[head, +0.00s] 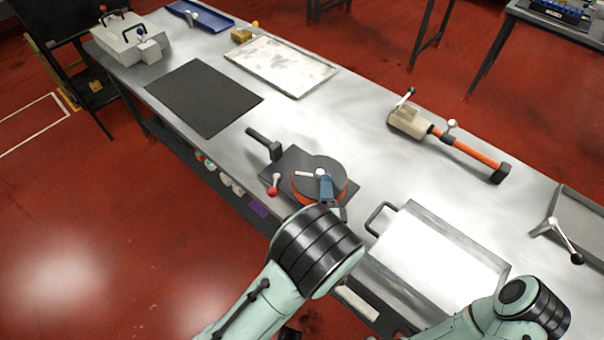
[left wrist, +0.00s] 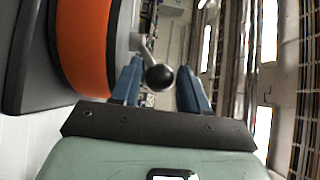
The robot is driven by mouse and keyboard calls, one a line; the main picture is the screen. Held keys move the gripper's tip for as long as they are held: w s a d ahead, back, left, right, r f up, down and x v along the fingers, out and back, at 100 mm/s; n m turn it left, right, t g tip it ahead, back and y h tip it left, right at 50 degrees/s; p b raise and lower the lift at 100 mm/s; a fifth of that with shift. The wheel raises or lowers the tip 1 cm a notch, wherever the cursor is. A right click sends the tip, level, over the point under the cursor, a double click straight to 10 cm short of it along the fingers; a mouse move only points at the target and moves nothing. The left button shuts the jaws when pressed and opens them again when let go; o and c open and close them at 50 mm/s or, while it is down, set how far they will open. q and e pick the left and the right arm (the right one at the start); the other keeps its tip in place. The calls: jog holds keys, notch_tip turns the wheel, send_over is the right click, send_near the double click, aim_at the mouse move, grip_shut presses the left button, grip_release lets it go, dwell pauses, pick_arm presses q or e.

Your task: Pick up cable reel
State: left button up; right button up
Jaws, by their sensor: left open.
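The cable reel (head: 322,163) is a grey disc over an orange drum on a dark base plate. It sits near the front edge of the metal table in the head view. In the left wrist view its orange drum (left wrist: 82,45) fills the upper left. A black ball knob (left wrist: 159,77) on a grey stalk shows between my left gripper's blue fingers (left wrist: 160,88). The fingers are apart, and whether either touches the knob is unclear. In the head view my left gripper (head: 326,188) is at the reel's right front side, partly hidden by my wrist. My right gripper is not visible.
A red-knobbed lever (head: 272,190) and a black handle (head: 265,142) stand by the base plate. A handled metal tray (head: 407,208) lies just right. A black mat (head: 203,97) lies behind left, and an orange-shafted tool (head: 465,152) behind right. Bare tabletop lies behind the reel.

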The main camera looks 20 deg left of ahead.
pick_arm(q)
grip_shut()
dwell(1.4)
jog(key=shift+r, duration=0.15)
